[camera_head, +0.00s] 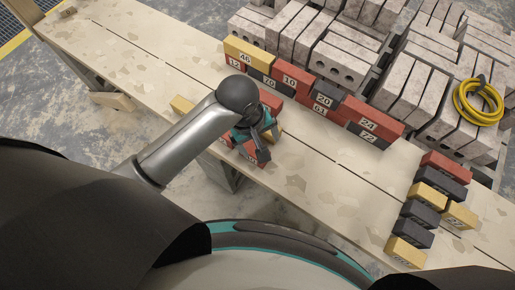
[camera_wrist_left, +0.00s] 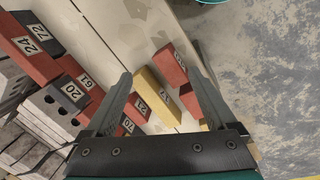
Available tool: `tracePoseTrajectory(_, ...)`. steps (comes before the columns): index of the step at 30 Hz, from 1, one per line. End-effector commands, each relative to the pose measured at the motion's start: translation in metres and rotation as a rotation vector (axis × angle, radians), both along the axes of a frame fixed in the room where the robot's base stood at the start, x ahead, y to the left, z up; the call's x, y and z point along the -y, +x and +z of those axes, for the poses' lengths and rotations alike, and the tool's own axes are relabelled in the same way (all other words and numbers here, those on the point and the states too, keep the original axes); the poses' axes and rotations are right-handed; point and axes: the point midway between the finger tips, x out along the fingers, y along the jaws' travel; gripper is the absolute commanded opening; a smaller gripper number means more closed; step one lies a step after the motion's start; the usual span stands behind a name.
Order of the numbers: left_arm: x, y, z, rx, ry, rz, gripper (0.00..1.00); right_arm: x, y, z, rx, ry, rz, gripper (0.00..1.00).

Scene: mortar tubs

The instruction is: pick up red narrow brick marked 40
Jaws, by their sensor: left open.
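My left gripper (camera_head: 262,136) is open over the bench, low above a cluster of narrow bricks. In the left wrist view its open fingers (camera_wrist_left: 163,64) stand either side of a yellow brick (camera_wrist_left: 153,94) and a red brick (camera_wrist_left: 170,64) with a small label. Another red brick (camera_wrist_left: 139,109) lies beside the yellow one, and a further red one is partly hidden by the right finger. No label reads clearly as 40, so I cannot tell which red brick carries it. In the head view a red brick (camera_head: 263,155) shows just below the gripper. Nothing is held.
Red, yellow and dark numbered bricks form a row (camera_head: 375,122) along the bench's far side, before grey block stacks (camera_head: 345,60). More bricks (camera_head: 427,195) stand at the right, below a yellow cable coil (camera_head: 478,103). The bench's left end (camera_head: 110,45) is clear.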

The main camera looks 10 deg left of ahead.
Motion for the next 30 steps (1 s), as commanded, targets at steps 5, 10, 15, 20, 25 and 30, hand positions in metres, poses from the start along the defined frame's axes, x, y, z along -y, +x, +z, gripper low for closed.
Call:
tracePoseTrajectory(5, -0.01, 0.019, 0.004, -0.083, 0.054, 0.255, 0.9, -0.007, -0.001, 0.002, -0.002, 0.009, 0.0, 0.5)
tracePoseTrajectory(10, -0.022, 0.029, 0.007, -0.126, 0.102, 0.44, 0.9, -0.007, -0.001, 0.003, -0.002, 0.009, 0.0, 0.5)
tracePoseTrajectory(15, -0.027, 0.032, 0.004, -0.141, 0.123, 0.516, 0.9, -0.006, -0.001, 0.002, -0.002, 0.008, 0.0, 0.5)
tracePoseTrajectory(20, -0.027, 0.031, -0.024, -0.143, 0.125, 0.521, 0.9, -0.004, -0.001, -0.01, -0.001, 0.005, -0.001, 0.5)
tracePoseTrajectory(25, -0.027, 0.032, -0.062, -0.142, 0.123, 0.521, 0.9, -0.001, 0.0, -0.026, 0.0, 0.001, -0.002, 0.5)
tracePoseTrajectory(30, -0.026, 0.032, -0.087, -0.141, 0.121, 0.519, 0.9, 0.0, 0.001, -0.035, 0.001, 0.0, -0.003, 0.5)
